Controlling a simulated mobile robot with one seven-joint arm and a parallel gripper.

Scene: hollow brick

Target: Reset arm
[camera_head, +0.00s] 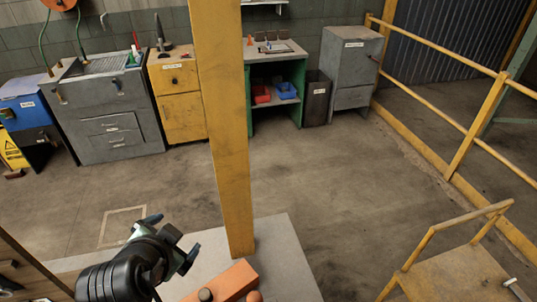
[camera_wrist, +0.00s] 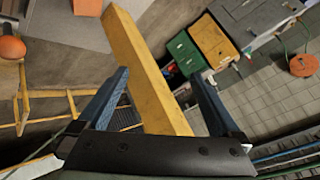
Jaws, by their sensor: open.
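My gripper (camera_head: 171,239) is at the lower left of the head view, raised above the floor beside a grey slab. Its two fingers are spread apart. In the wrist view my gripper (camera_wrist: 160,76) shows two blue-grey fingers wide apart. Nothing is held between them; a yellow post (camera_wrist: 142,75) shows in the gap behind them. An orange block (camera_head: 226,281) lies at the bottom of the head view, right of my gripper and apart from it. A dark round piece (camera_head: 205,295) and a small orange round piece (camera_head: 254,296) are by the block.
The yellow post (camera_head: 222,130) stands upright close to the right of my gripper. A yellow-framed stand (camera_head: 455,277) is at the lower right, with a yellow railing (camera_head: 470,140) behind. Grey cabinets (camera_head: 108,115) and a green bench (camera_head: 268,105) line the wall. The middle floor is clear.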

